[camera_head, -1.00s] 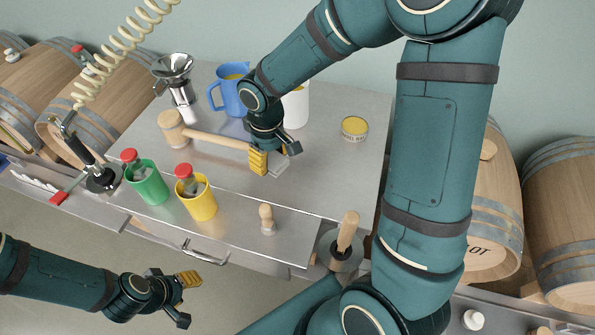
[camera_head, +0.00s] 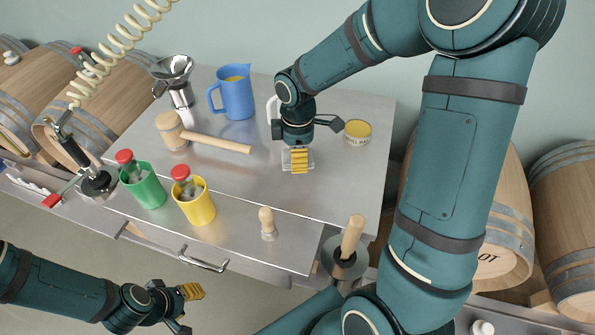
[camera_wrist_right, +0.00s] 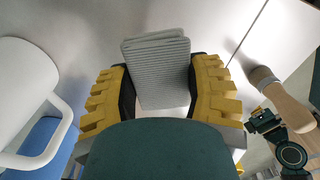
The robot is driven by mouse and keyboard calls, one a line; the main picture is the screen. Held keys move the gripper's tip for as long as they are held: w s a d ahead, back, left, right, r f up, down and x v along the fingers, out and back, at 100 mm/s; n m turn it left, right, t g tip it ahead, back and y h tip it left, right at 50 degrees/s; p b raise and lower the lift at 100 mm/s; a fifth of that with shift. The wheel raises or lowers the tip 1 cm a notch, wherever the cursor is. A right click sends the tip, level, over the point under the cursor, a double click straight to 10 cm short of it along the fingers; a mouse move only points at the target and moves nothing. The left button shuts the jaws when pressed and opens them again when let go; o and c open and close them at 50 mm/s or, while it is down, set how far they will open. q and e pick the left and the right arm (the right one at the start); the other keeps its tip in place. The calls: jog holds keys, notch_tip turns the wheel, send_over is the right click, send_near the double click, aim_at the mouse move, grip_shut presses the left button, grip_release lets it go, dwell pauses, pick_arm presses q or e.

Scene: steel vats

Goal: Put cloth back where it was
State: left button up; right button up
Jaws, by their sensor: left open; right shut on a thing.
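The cloth (camera_wrist_right: 160,68) is a folded grey ribbed pad. In the right wrist view it sits between the yellow-padded fingers of my right gripper (camera_wrist_right: 160,100), which is shut on it. In the head view my right gripper (camera_head: 297,160) is over the middle of the steel table top (camera_head: 225,175), with only grey edges of the cloth (camera_head: 284,168) showing around its fingers. I cannot tell whether the cloth touches the table. My left gripper (camera_head: 188,310) is open and empty, low in front of the table.
A white jug (camera_head: 272,108) is partly hidden behind my right wrist, with a blue jug (camera_head: 236,95) left of it. A mallet (camera_head: 215,142) lies to the left, a yellow tin (camera_head: 357,132) stands right. Green (camera_head: 146,188) and yellow (camera_head: 197,206) cups stand at the front left.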

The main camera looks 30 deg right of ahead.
aim_at(298, 176)
jog(key=shift+f+b, duration=0.5)
jog(key=shift+f, duration=2.05)
jog(key=shift+f, duration=0.15)
jog(key=o, duration=1.1)
jog(key=shift+r, duration=0.55)
notch_tip(298, 176, up, 11)
jog(key=p, duration=0.2)
jog(key=shift+w+r+p, duration=0.1)
jog(key=shift+r+p, duration=0.05)
jog(key=shift+p, duration=0.2)
